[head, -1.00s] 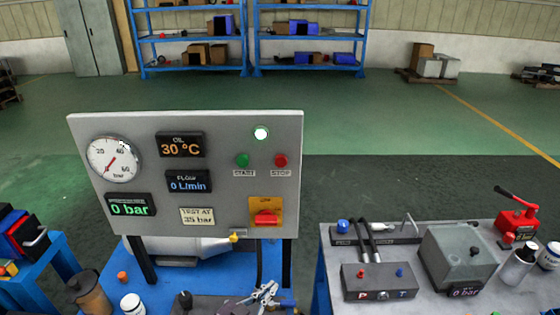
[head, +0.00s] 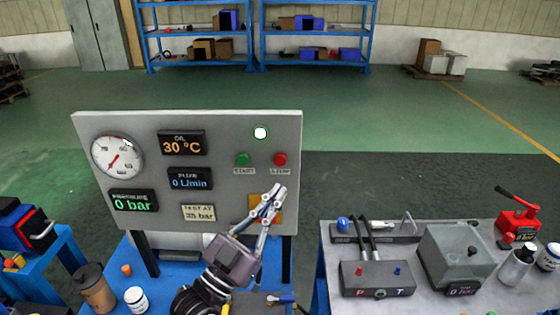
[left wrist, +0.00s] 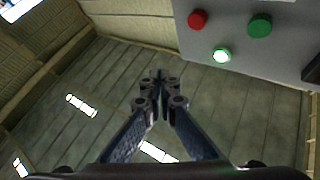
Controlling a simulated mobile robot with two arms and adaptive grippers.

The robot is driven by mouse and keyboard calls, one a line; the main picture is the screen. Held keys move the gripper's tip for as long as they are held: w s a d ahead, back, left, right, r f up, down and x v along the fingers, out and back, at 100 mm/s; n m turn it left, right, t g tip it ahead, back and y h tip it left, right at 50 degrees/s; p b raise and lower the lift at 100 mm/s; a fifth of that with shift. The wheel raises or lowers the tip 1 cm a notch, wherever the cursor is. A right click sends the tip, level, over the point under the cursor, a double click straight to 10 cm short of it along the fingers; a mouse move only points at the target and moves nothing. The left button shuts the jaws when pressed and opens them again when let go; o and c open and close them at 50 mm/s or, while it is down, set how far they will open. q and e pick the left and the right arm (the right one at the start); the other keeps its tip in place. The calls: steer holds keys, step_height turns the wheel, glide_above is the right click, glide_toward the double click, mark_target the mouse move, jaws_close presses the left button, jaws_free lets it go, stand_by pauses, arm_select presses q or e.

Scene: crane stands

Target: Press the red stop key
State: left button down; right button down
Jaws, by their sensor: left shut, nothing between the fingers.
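The red stop key (head: 280,159) is a round button at the right of the grey control panel (head: 226,136), above a small label. The green start key (head: 242,159) is to its left. A lit white lamp (head: 260,133) is above them. My left gripper (head: 276,190) is shut and empty, its fingers pointing up in front of the panel, a little below the red key and apart from it in the picture. In the left wrist view the red key (left wrist: 198,19) is up and right of the closed fingertips (left wrist: 158,78). My right gripper is not in view.
My gripper hides most of the orange switch plate (head: 277,208). A grey bench (head: 410,262) with a valve block (head: 378,281) and a grey box (head: 456,256) stands at right. The white jar (head: 136,299) and brown cup (head: 95,288) are at lower left.

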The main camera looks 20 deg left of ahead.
mark_target(280, 160)
arm_select(q)
steer(key=shift+w, duration=0.15)
steer(key=w+b, duration=0.1)
steer(key=w, duration=0.1)
steer(key=w+a+b, duration=0.1)
steer(key=w, duration=0.2)
steer(key=w+a+b, duration=0.1)
steer(key=w, duration=0.2)
steer(key=shift+w+a+f, duration=0.1)
steer(key=shift+a, duration=0.15)
stand_by(0.5)
steer(key=shift+w+b, duration=0.1)
steer(key=shift+b, duration=0.2)
stand_by(0.7)
steer(key=shift+w+a, duration=0.1)
steer(key=shift+w, duration=0.2)
